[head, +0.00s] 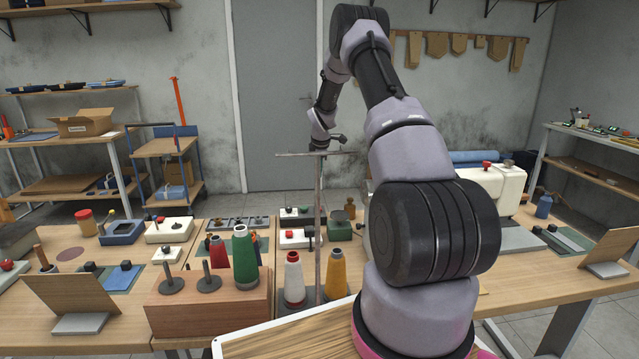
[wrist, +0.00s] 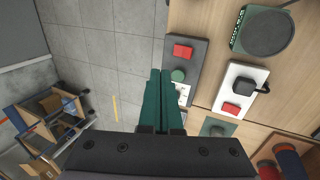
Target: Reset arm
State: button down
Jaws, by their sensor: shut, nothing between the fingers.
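My arm (head: 385,80) rises from its pink-ringed base, bends at the top and reaches down over the far part of the workspace. My gripper (wrist: 159,72) shows in the wrist view with its two dark green fingers together and nothing between them. In the head view the gripper end is small and dark near the top of a thin upright stand, so its fingers cannot be made out there. In the wrist view it hangs above the edge of the table (wrist: 218,45), apart from the objects on it.
A dark box with a red button (wrist: 183,52), a white button box (wrist: 238,90) and a round dark device (wrist: 264,32) lie right of the fingers. The thin stand (head: 318,220) rises beside the thread cones (head: 294,280).

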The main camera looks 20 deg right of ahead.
jog(key=shift+r, duration=0.35)
jog(key=s+a+r+m+t, duration=0.1)
jog(key=s+a+r+m, duration=0.25)
jog(key=s+r, duration=0.4)
jog(key=s+a+r+m+y, duration=0.1)
jog(key=s+a+r+m, duration=0.3)
jog(key=r, duration=0.7)
jog(key=s+a+r+m+t, duration=0.1)
jog(key=s+a+r+m, duration=0.15)
jog(key=s+r, duration=0.55)
jog(key=s+a+r+m, duration=0.2)
jog(key=s+a+m, duration=0.1)
jog(key=s, duration=0.6)
jog(key=s+a+r+m+t+y, duration=0.1)
jog(key=s+a+r+m, duration=0.1)
jog(key=s, duration=0.7)
jog(key=s+a+r+m+y, duration=0.1)
jog(key=s+a+m, duration=0.3)
jog(key=s, duration=0.6)
jog(key=shift+a+r, duration=0.15)
jog(key=shift+r, duration=0.25)
